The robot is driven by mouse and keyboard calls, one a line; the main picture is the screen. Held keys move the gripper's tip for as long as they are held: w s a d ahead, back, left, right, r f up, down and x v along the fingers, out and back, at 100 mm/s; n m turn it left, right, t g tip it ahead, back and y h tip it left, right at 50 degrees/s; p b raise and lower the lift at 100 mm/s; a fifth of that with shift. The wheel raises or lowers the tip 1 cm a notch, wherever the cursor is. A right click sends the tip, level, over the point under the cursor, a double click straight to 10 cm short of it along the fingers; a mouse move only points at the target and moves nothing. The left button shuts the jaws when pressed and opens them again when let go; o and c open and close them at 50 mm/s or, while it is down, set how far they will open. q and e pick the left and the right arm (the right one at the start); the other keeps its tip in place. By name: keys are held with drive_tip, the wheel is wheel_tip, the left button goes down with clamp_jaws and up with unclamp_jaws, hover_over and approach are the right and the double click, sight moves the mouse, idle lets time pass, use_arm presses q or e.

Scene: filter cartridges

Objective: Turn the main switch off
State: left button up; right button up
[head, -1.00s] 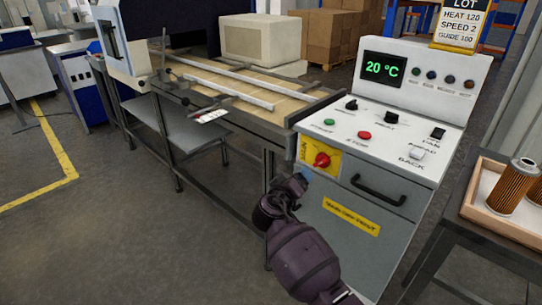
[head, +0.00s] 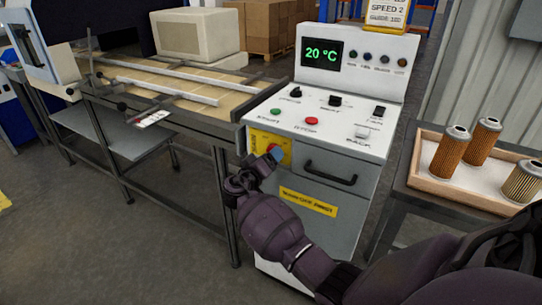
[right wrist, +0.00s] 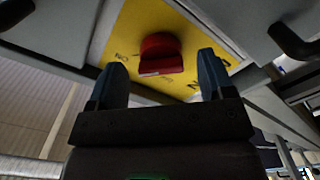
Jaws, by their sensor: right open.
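The main switch is a red rotary knob on a yellow plate (head: 262,140) at the upper left of the grey control cabinet's front. In the right wrist view the red knob (right wrist: 160,55) stands out from its yellow plate (right wrist: 128,32), between and beyond my two fingertips. My right gripper (head: 268,160) is right in front of the plate and hides most of the knob in the head view. In the right wrist view my right gripper (right wrist: 160,78) is open, one finger on each side of the knob, with no clear contact. My left gripper is not in view.
The control cabinet (head: 352,190) has a black handle (head: 330,173) beside the switch, and a green button (head: 275,112) and red button (head: 312,121) above it. A conveyor (head: 190,120) adjoins at left. A wooden tray (head: 425,188) with filter cartridges (head: 449,153) stands at right.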

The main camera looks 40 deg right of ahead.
drive_tip(key=shift+x, duration=0.85)
drive_tip(key=shift+w+d, duration=0.15)
drive_tip(key=shift+d, duration=0.05)
drive_tip(key=shift+c, duration=0.4)
drive_tip(key=c, duration=0.8)
